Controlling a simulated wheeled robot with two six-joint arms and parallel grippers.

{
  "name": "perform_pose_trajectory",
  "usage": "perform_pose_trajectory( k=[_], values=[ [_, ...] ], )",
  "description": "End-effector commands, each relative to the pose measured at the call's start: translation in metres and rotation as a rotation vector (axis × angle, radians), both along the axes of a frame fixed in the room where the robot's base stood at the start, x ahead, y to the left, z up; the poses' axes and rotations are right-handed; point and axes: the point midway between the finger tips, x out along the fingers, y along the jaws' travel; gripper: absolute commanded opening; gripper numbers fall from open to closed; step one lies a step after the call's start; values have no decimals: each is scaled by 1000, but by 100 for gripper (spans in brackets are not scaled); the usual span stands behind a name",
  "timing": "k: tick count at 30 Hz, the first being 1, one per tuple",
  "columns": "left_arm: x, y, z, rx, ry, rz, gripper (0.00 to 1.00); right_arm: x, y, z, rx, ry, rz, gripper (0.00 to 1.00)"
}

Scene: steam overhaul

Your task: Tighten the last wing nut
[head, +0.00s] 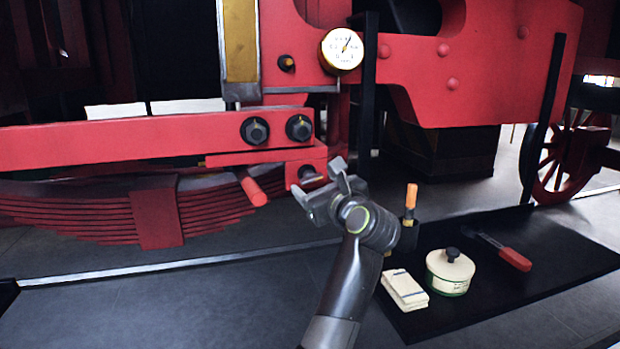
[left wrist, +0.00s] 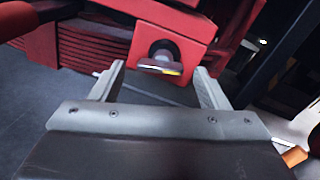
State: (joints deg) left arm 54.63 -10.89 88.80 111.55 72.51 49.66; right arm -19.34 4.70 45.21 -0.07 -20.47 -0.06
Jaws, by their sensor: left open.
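The wing nut (left wrist: 160,67) shows in the left wrist view as a flat, dark bar with a yellow mark. It sits in front of a dark round fitting on the end face of a red block (left wrist: 190,58). In the head view the wing nut (head: 308,173) is small and partly hidden near the fingertips. My left gripper (head: 321,180) is open and empty, just in front of the block's lower end. In the left wrist view its fingers (left wrist: 159,72) stand apart, one on each side of the nut, with a gap to it. My right gripper is not in view.
Two hex bolts (head: 278,130) sit on the red beam above. A round gauge (head: 342,50) is higher up. A black mat (head: 540,255) at right holds a white tin (head: 450,272), a folded cloth (head: 404,290), a red-handled tool (head: 514,259) and an orange-handled tool (head: 411,197).

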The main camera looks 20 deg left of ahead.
Motion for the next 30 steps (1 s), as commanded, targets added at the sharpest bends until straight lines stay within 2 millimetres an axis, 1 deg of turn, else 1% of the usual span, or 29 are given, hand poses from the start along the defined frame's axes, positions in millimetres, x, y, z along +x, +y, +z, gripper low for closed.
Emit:
perform_pose_trajectory(
  k=[4,14,24,26,30],
  values=[
    [3,4,0,0,0,-2,69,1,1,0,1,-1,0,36],
    [3,5,0,-1,-1,-3,69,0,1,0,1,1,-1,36],
    [3,5,0,0,0,-2,24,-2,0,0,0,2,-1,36],
    [3,5,0,2,1,-2,24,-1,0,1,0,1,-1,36],
    [3,5,3,58,41,-1,24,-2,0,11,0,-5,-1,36]
  ],
)
